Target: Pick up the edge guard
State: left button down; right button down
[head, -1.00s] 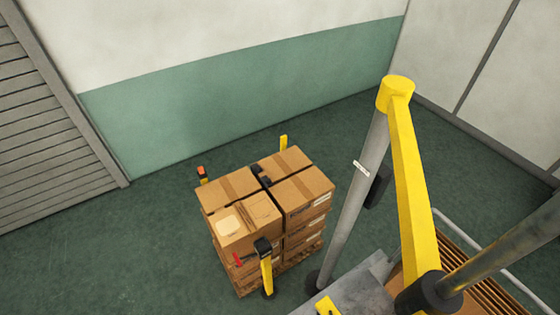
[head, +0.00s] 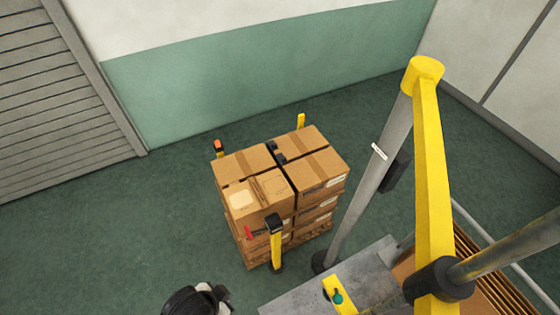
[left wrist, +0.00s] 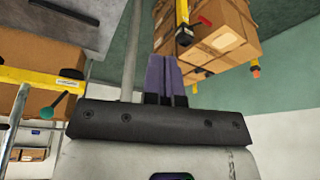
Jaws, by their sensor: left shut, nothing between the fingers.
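No part is plainly marked as the edge guard, so I cannot tell which it is. Yellow upright pieces stand at corners of the carton stack (head: 325,172): a front one with a black top (head: 277,248), a left one with an orange-and-black top (head: 218,149) and a back one (head: 301,121). My left gripper, dark and pale, shows partly at the bottom edge (head: 195,300), in front of and left of the stack, apart from it. In the left wrist view its purple fingers (left wrist: 166,74) are shut and empty, with the cartons (left wrist: 225,38) beyond. My right gripper is not seen.
A grey post (head: 368,190) with a yellow arm (head: 430,150) rises right of the stack. A grey plate (head: 380,268) at its foot carries a yellow part with a green knob (head: 338,297). The green floor (head: 110,230) left of the stack is clear.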

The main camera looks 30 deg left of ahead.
pick_arm(q)
jog(key=c, duration=0.8)
grip_release()
jog(key=shift+c, duration=0.2)
